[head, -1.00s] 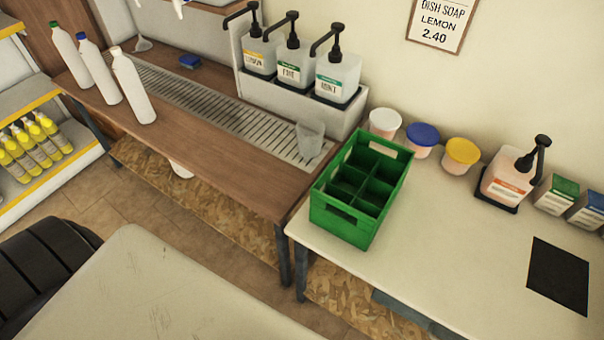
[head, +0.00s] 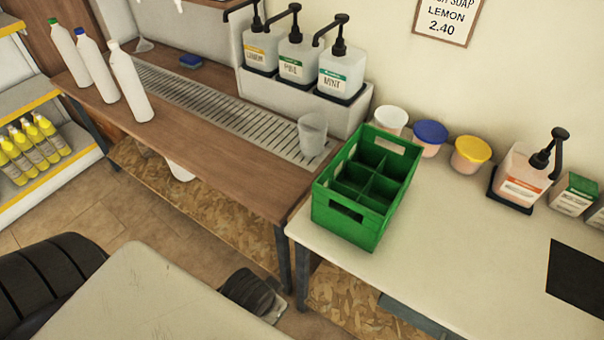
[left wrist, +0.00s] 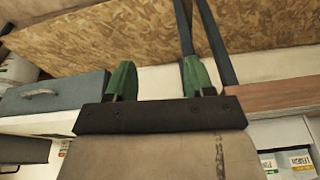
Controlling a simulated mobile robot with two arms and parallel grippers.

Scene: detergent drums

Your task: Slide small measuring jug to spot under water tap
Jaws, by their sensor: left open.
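A small translucent measuring jug (head: 312,133) stands upright at the right end of the metal drip grate (head: 205,102) on the wooden counter. White fittings (head: 172,3) are cut off at the top edge; I cannot tell whether they are the water tap. In the left wrist view, my left gripper (left wrist: 158,80) has two green fingers spread apart with nothing between them. A dark part, likely of my left arm, shows low in the head view, well below the jug. My right gripper is not in view.
A green divided crate (head: 340,226) stands on the pale table right of the jug. Pump bottles (head: 340,70) stand on a ledge behind it. Tall white bottles (head: 131,88) and a blue sponge (head: 191,61) are farther left. The grate left of the jug is clear.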

